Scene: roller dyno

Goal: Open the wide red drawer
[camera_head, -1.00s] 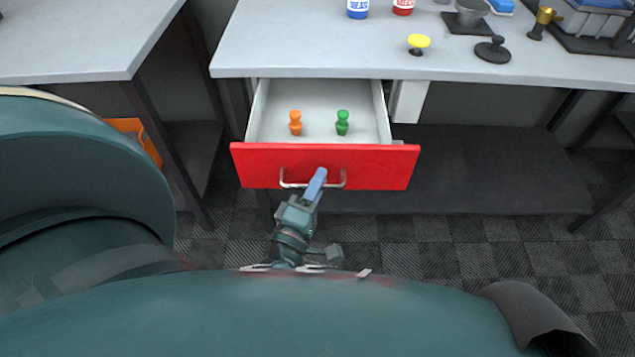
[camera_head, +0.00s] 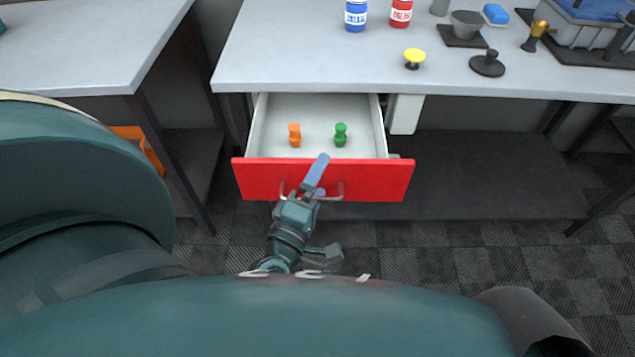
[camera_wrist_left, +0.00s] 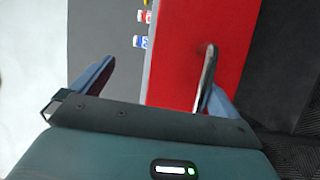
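The wide red drawer (camera_head: 385,181) stands pulled out from under the workbench, its white inside showing in the head view. Its red front fills the upper middle of the left wrist view (camera_wrist_left: 195,45). The metal handle (camera_wrist_left: 207,75) is just inside the right-hand finger there; contact is unclear. My left gripper (camera_head: 318,178) is at the drawer front by the handle, one finger reaching up to the front's top edge. Its fingers (camera_wrist_left: 157,88) are wide apart, with nothing clamped between them. An orange piece (camera_head: 294,135) and a green piece (camera_head: 340,134) stand in the drawer. My right gripper is out of view.
The workbench top (camera_head: 300,65) holds a blue bottle (camera_head: 355,16), a red bottle (camera_head: 400,13), a yellow-topped knob (camera_head: 414,57) and a dark tamper (camera_head: 487,65). Another table (camera_head: 80,50) stands at left, an orange bin (camera_head: 138,145) below it. Checkered floor is clear at right.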

